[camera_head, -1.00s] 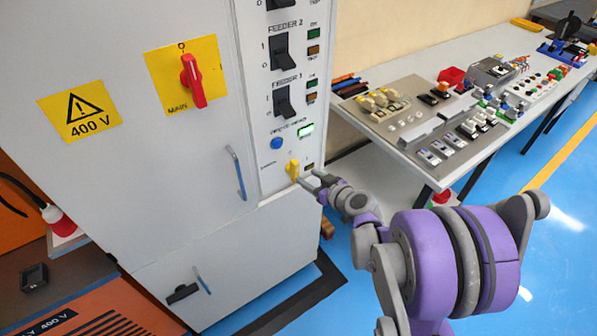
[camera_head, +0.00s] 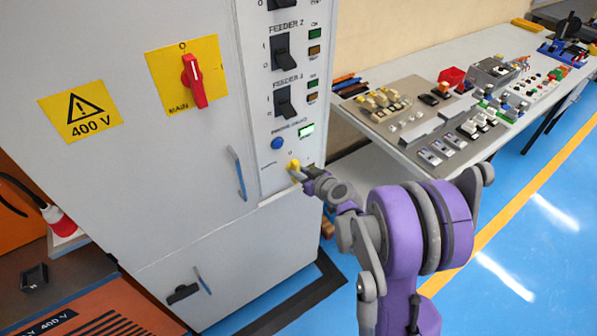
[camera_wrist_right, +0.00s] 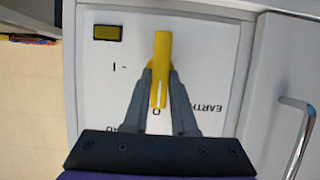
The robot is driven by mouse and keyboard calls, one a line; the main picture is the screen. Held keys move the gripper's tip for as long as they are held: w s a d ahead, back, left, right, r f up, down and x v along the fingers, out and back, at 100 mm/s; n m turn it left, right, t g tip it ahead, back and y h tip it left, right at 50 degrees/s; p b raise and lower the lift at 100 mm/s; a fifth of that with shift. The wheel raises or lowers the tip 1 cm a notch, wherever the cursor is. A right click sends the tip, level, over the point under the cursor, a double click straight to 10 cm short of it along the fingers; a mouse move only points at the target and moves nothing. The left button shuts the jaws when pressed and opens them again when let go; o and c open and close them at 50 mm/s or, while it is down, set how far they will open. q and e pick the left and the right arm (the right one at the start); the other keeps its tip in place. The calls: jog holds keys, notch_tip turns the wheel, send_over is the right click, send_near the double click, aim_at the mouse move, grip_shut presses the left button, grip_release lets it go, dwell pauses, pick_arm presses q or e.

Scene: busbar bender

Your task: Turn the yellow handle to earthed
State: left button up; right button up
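The yellow handle (camera_head: 293,164) is at the bottom of the switch panel on the grey cabinet. In the right wrist view the yellow handle (camera_wrist_right: 162,48) stands lengthwise, its white line towards the O mark. The EARTH lettering (camera_wrist_right: 207,107) shows upside down to the right, partly covered, and the I mark is to the left. My right gripper (camera_head: 300,173) is at the handle. In the wrist view its fingers (camera_wrist_right: 161,75) lie on both sides of the handle and appear closed on it. My left gripper is out of view.
A cabinet door handle (camera_head: 237,173) sticks out left of the panel. The red main switch (camera_head: 193,80) and black feeder switches (camera_head: 284,102) are above. A workbench (camera_head: 410,150) with several electrical parts stands to the right. The blue floor is clear.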

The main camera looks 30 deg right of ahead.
grip_shut()
pick_arm(q)
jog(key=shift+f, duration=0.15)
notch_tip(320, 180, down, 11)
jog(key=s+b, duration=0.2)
jog(key=b, duration=0.8)
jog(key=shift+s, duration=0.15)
pick_arm(e)
jog(key=shift+w+d+f+m+t+y, duration=0.1)
jog(key=shift+d+f+m+t+y, duration=0.25)
jog(key=shift+m+y, duration=1.4)
jog(key=shift+s+d+f+m+t+y, duration=0.15)
jog(key=shift+m+t+y, duration=0.45)
jog(key=shift+m, duration=2.1)
jog(key=shift+w+d+f+m+t+y, duration=0.15)
jog(key=shift+d+f+m+t+y, duration=0.15)
jog(key=shift+m+y, duration=1.45)
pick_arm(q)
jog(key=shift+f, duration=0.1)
pick_arm(e)
jog(key=shift+m+h, duration=0.5)
jog(key=shift+m, duration=0.1)
jog(key=o, duration=0.8)
grip_release()
jog(key=shift+c, duration=0.2)
